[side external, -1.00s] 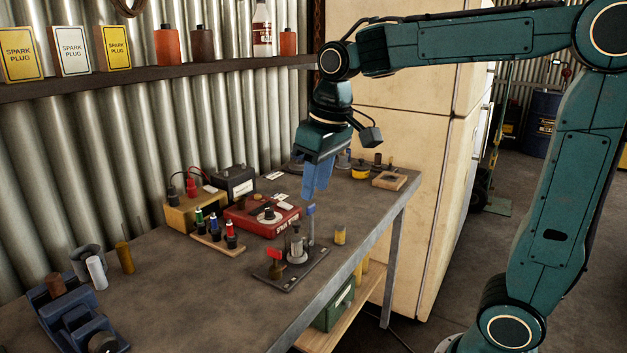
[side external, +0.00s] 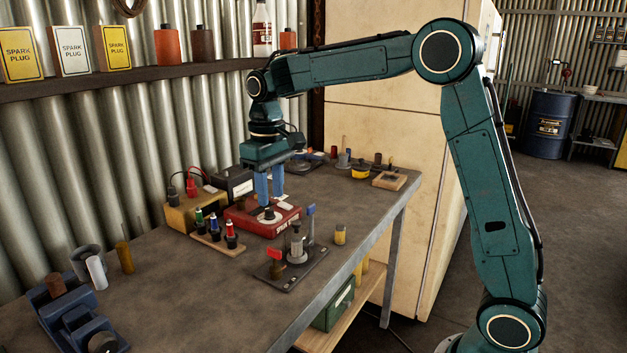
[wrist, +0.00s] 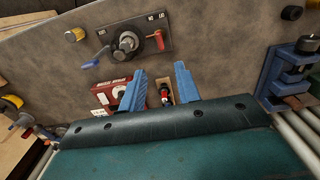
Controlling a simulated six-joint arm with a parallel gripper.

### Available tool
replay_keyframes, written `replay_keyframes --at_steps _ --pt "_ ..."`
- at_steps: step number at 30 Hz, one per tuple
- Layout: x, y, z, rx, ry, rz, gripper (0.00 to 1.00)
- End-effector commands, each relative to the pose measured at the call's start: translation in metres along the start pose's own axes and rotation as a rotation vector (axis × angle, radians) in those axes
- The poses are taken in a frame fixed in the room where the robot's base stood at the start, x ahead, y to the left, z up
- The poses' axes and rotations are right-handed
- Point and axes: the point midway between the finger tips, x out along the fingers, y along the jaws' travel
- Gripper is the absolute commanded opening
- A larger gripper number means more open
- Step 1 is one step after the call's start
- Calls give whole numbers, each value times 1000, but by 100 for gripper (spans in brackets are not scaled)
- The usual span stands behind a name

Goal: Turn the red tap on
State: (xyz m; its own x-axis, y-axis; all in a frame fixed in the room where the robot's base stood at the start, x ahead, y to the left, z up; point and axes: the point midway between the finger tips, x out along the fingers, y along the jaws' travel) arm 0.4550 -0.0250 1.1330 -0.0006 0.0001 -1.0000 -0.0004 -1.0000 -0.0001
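The red tap (side external: 276,256) stands at the near-left end of a dark plate (side external: 311,271) on the bench. In the wrist view, the red lever (wrist: 159,40) is at the right end of that plate, near small markings. My gripper (side external: 270,203) points down above the red box, behind and left of the plate, apart from the red tap. In the wrist view its two blue fingers (wrist: 159,80) are spread with nothing held.
A red box (side external: 251,221) with a dial lies below my gripper. A wooden strip (side external: 216,243) with coloured posts is beside it. A blue vise (side external: 72,318) is at front left. The bench front middle is clear.

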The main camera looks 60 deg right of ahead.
Motion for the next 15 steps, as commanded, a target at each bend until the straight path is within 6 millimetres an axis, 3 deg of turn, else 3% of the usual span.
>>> replay_keyframes --at_steps 8,15 --pt "16 0 0 0 -3 0 33" --pt "46 0 1 0 -3 0 33"
